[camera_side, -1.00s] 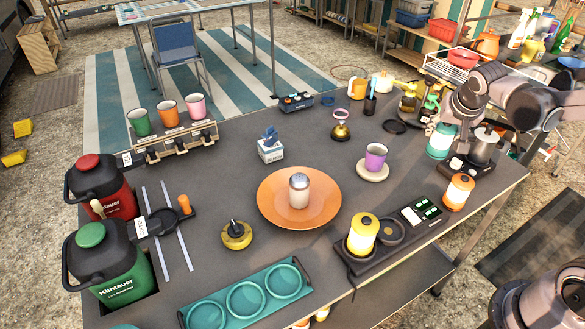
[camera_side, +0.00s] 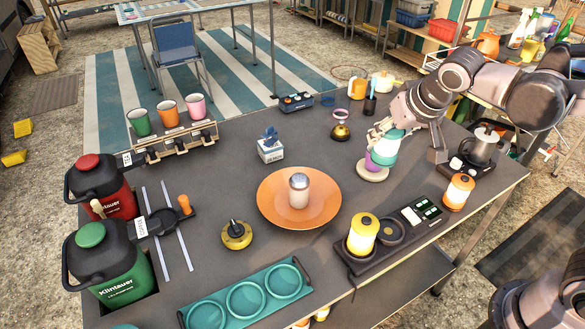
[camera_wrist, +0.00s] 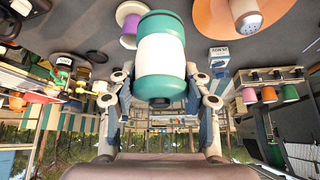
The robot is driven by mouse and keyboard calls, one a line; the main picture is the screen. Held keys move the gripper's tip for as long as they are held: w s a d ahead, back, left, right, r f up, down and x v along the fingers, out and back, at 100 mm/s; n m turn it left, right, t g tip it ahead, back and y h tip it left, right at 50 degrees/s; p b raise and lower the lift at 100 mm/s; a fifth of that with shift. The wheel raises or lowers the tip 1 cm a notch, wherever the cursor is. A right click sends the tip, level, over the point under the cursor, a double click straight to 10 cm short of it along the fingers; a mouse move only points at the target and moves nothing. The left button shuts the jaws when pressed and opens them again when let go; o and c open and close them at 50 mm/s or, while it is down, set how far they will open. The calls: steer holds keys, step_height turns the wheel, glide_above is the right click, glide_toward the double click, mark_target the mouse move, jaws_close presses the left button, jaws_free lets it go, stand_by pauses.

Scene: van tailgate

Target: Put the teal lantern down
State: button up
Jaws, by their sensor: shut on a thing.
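My gripper (camera_side: 383,134) is shut on the teal lantern (camera_side: 386,150), which has a white body between teal ends. In the side view it overlaps the purple cup (camera_side: 370,160) and its pale saucer (camera_side: 373,175). In the wrist view, the lantern (camera_wrist: 162,57) fills the upper middle, between the gripper's fingers (camera_wrist: 160,88). The cup (camera_wrist: 129,36) shows behind it there. The lantern appears held above the table, but its exact height is hard to tell.
A dark dock (camera_side: 375,259) holds a yellow lantern (camera_side: 363,232) beside an empty round slot (camera_side: 391,231). An orange lantern (camera_side: 458,191) stands near the right edge, below a pot (camera_side: 485,147) on a burner. An orange plate (camera_side: 270,205) holds a shaker (camera_side: 299,190). Grey tabletop (camera_side: 330,145) is bare near the middle.

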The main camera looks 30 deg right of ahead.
steer(key=s+a+n+y, duration=0.2)
steer(key=s+a+n, duration=0.25)
steer(key=a, duration=0.55)
steer(key=s+a+n+y, duration=0.25)
steer(key=s+a, duration=0.35)
steer(key=a, duration=0.4)
steer(key=shift+n, duration=0.3)
steer(key=shift+w+f, duration=0.2)
steer(key=shift+f, duration=7.35)
steer(key=shift+f, duration=0.1)
steer(key=o, duration=1.2)
